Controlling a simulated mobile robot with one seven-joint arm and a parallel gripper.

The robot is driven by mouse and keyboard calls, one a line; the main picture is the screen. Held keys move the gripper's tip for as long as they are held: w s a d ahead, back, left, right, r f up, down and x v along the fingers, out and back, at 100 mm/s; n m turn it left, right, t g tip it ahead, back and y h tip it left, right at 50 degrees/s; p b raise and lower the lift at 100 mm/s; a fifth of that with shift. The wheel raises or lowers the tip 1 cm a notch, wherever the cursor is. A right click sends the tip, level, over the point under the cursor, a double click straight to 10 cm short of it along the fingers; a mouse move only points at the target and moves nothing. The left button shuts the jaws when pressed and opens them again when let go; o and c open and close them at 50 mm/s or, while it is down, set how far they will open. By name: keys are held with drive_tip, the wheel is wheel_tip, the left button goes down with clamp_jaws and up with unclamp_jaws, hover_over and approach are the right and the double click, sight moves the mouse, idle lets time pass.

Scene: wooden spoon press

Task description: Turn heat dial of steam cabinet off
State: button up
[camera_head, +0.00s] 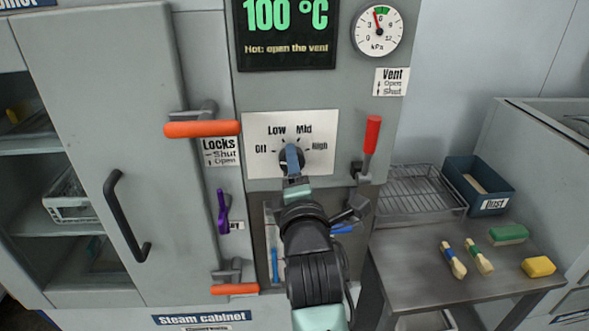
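The heat dial (291,157) is a dark round knob with a blue grip, on a white plate (262,158) marked Off, Low, Mid and High. Its grip stands nearly upright, around the gap between Low and Mid. My gripper (294,178) is right in front of the dial's lower part, seen from behind. Its fingers are mostly hidden, so I cannot tell whether they are open or shut, or touch the dial. The steam cabinet (110,130) has its large grey door at the left.
A red vent lever (371,135) stands right of the dial. A metal table (430,262) with brushes, sponges, a wire rack and a blue Dust bin is at the right.

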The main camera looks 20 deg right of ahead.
idle(0.3)
drive_tip(key=o, duration=1.4)
drive_tip(key=shift+c, duration=0.2)
drive_tip(key=shift+s, duration=0.15)
drive_tip(key=b+v, duration=0.3)
drive_tip(key=v, duration=0.9)
drive_tip(key=shift+s, duration=0.35)
drive_tip(key=shift+a, duration=0.1)
drive_tip(key=s+a+r+m+t+y, duration=0.1)
drive_tip(key=a+r+m, duration=0.4)
drive_tip(key=r, duration=0.5)
drive_tip(key=s+a+r+m+t+y+p, duration=0.1)
drive_tip(key=s+a+r+m+t, duration=0.3)
drive_tip(key=r, duration=0.7)
drive_tip(key=s+a+r+m+t+y, duration=0.3)
drive_tip(key=a+r+m+t, duration=0.2)
drive_tip(key=r+m, duration=0.3)
wheel_tip(320, 180, up, 3)
drive_tip(key=shift+a+r, duration=0.1)
drive_tip(key=shift+a, duration=0.55)
